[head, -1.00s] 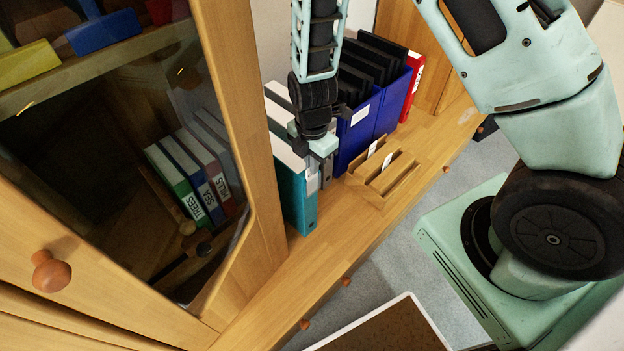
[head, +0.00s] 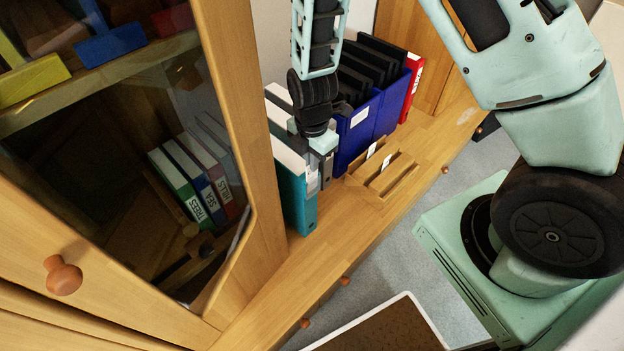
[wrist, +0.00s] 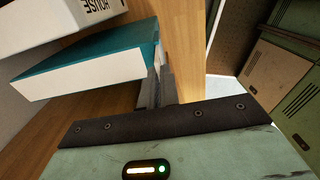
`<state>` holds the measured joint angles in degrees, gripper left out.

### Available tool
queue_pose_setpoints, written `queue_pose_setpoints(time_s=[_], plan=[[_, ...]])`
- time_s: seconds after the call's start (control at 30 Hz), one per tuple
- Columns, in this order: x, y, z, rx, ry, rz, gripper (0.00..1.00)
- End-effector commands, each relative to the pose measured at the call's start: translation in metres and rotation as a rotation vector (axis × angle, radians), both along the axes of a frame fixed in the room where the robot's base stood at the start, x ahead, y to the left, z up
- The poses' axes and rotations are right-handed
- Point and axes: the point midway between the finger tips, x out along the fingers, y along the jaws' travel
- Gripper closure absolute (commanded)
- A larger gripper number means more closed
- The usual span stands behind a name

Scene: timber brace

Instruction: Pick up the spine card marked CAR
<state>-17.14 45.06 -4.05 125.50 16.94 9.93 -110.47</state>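Two small white cards stand in a wooden slotted holder (head: 400,176) on the wooden top: a far card (head: 371,150) and a near card (head: 386,162). Their print is too small to read, so I cannot tell which is marked CAR. My gripper (head: 325,160) is left of the holder, by the upper spine edge of a teal binder (head: 297,195). In the wrist view, its two grey fingers (wrist: 157,88) are close together beside the teal binder (wrist: 90,60). I cannot tell whether anything thin is between them.
Blue binders (head: 357,132) and a red binder (head: 411,85) stand behind the holder. A white binder marked HOUSE (wrist: 70,12) stands beside the teal one. A glass-doored cabinet with a round knob (head: 62,276) is at left.

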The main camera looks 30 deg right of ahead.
Motion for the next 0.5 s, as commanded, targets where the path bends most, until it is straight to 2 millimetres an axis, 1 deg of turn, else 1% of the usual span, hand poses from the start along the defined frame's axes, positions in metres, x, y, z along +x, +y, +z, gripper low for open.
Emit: queue_pose_setpoints(time_s=[0.2, 0.5], plan=[[0.0, 0.0, 0.008, 0.0, 0.0, 0.0, 1.0], [0.0, 0.0, 0.014, 0.0, 0.0, 0.0, 1.0]])
